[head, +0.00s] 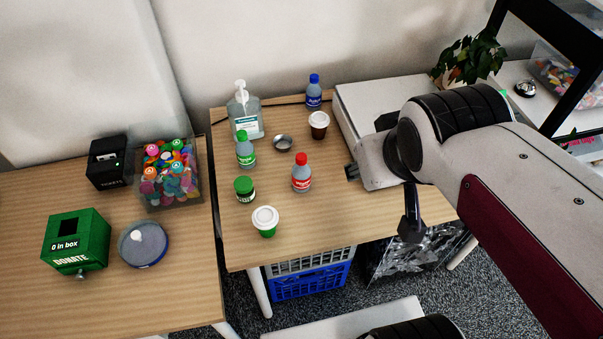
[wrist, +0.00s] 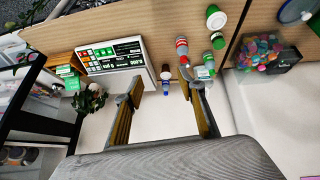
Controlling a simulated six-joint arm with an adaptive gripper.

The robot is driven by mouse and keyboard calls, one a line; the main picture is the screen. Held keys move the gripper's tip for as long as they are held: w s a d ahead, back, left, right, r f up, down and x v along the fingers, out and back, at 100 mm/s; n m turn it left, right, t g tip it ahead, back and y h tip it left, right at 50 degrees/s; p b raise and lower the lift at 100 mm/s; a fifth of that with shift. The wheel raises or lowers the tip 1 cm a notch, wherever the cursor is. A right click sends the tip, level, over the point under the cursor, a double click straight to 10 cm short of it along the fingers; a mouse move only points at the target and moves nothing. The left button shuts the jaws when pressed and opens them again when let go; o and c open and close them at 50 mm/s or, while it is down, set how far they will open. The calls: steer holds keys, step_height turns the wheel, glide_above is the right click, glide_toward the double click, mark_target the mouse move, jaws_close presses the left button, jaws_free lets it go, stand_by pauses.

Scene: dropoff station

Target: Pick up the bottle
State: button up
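Several bottles stand upright on the right-hand table. A red-capped bottle (head: 301,180) stands near the middle, and a blue-capped bottle (head: 314,97) is at the back. A green-capped bottle (head: 245,156) and a pump bottle (head: 244,119) stand at the left. In the wrist view, my gripper (wrist: 162,80) has its two fingers wide apart with nothing held. The blue-capped bottle (wrist: 166,86) appears between the fingertips but well beyond them. The red-capped bottle (wrist: 182,49) appears beside the right fingertip, also apart.
A white scale (head: 372,98) is at the right. The table's front right is clear.

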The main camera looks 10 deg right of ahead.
mark_target(304, 163)
steer(key=w+d+f+n+t, duration=0.2)
steer(key=w+d+f, duration=0.2)
steer(key=w, duration=0.6)
steer(key=w+d+f+n+t, duration=0.1)
steer(key=w+d+f+n, duration=0.25)
steer(key=w, duration=0.75)
steer(key=w+f+n+t+y, duration=0.1)
steer(key=w+f+n+y, duration=0.15)
steer(key=w+f, duration=0.45)
steer(key=s+a+f+t+y, duration=0.3)
steer(key=s+a+f+y, duration=0.5)
steer(key=s+f+y, duration=0.1)
steer(key=shift+s+a+f+y, duration=0.2)
steer(key=shift+a+f+y, duration=0.15)
steer(key=shift+f+y, duration=0.7)
steer(key=shift+w+a+f, duration=0.1)
steer(key=shift+f, duration=0.1)
steer(key=shift+x, duration=1.15)
